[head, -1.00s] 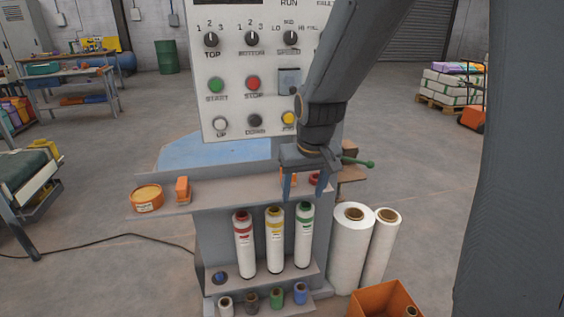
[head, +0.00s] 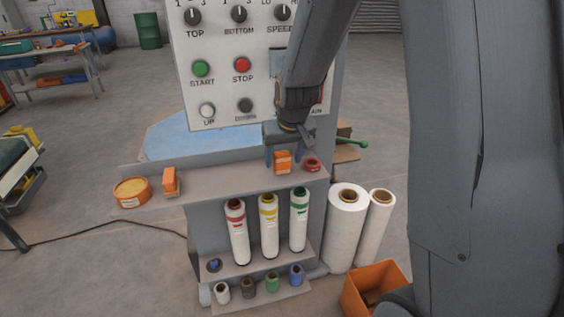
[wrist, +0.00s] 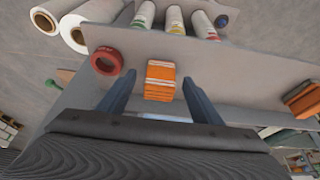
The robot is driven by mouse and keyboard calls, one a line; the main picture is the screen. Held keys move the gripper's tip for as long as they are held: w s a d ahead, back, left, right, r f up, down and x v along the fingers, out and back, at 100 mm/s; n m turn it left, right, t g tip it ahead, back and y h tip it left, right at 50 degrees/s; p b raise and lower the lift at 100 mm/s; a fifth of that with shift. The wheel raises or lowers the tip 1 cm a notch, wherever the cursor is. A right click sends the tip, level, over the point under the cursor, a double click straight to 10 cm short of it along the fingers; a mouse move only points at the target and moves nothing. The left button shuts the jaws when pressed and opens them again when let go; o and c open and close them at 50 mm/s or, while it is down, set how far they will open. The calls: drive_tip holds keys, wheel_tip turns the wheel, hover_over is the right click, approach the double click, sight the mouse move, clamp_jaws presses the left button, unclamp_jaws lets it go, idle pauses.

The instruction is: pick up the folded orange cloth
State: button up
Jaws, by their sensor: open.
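The folded orange cloth (head: 282,163), with pale stripes on its layers, sits on the grey shelf (head: 222,183) below the control panel. In the wrist view the cloth (wrist: 160,82) lies between my two fingers, with a gap on each side. My gripper (head: 283,154) is open and empty, just above and behind the cloth in the head view. The fingers in the wrist view (wrist: 159,78) point toward the cloth's two sides; I cannot tell how far down they reach.
A red ring (head: 312,164) sits close to the right of the cloth. Another orange item (head: 171,182) and a round orange tin (head: 132,192) stand at the shelf's left. The panel (head: 222,60) rises behind. White rolls (head: 346,228) stand on the floor at right.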

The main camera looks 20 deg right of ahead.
drive_tip(key=shift+x, duration=1)
drive_tip(key=c, duration=1.2)
drive_tip(key=shift+r, duration=0.1)
drive_tip(key=shift+r, duration=0.55)
wheel_tip(320, 180, up, 2)
drive_tip(key=shift+r+b, duration=0.1)
drive_tip(key=shift+b, duration=0.2)
drive_tip(key=s+b, duration=0.9)
drive_tip(key=s, duration=0.9)
